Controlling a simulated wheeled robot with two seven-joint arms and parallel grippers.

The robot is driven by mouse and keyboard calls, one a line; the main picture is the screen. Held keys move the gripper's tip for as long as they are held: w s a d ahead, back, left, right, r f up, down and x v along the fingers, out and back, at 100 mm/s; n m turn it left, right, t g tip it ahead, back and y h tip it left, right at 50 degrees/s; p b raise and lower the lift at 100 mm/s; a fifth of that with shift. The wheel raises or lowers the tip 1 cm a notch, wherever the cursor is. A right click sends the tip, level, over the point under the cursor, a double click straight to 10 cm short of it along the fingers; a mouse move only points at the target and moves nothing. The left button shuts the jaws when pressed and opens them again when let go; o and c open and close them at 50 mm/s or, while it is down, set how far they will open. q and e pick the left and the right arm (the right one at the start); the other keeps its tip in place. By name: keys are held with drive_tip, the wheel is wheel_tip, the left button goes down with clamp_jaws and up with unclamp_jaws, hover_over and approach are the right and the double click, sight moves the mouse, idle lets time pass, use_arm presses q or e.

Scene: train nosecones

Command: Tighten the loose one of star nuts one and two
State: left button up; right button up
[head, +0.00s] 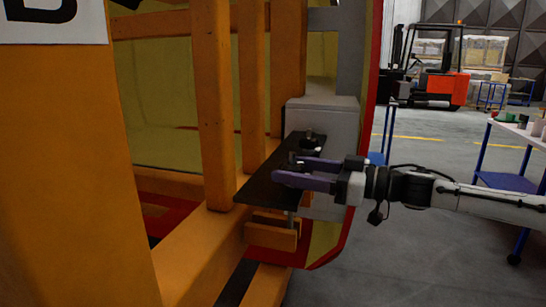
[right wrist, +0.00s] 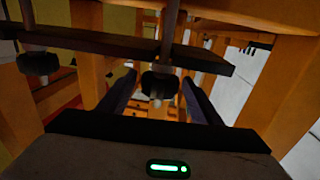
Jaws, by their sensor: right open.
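A dark flat clamp plate (head: 262,190) lies across the orange frame, with threaded rods through it. A dark star nut (head: 308,138) sits at its far end. Another star nut (right wrist: 158,84) sits on its rod between my right fingers in the right wrist view, with the first one (right wrist: 38,63) to the left. In the head view the near nut is mostly hidden by the fingers. My right gripper (head: 287,167) is open over the plate, its purple fingers on either side of the near nut, with no clear grip. I cannot tell which nut is loose. My left gripper is not in view.
Orange posts (head: 212,90) rise left of the plate, and a grey block (head: 335,125) stands behind it. The red-edged yellow nosecone (head: 330,240) is close beside. Open floor (head: 420,260) lies right, with a blue-legged table (head: 500,180) and a forklift (head: 440,85) beyond.

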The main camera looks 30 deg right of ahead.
drive_tip(key=p+x, duration=0.1)
drive_tip(key=x, duration=0.2)
drive_tip(key=shift+w+a+r+p, duration=0.15)
drive_tip(key=shift+w+r+p, duration=0.05)
drive_tip(key=shift+p, duration=0.2)
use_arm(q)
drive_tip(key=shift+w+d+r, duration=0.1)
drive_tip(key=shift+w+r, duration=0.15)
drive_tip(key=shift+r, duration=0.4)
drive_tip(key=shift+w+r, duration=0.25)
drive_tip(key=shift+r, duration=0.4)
use_arm(e)
drive_tip(key=shift+w+a+f, duration=0.25)
drive_tip(key=shift+w+a, duration=0.05)
drive_tip(key=shift+w, duration=0.2)
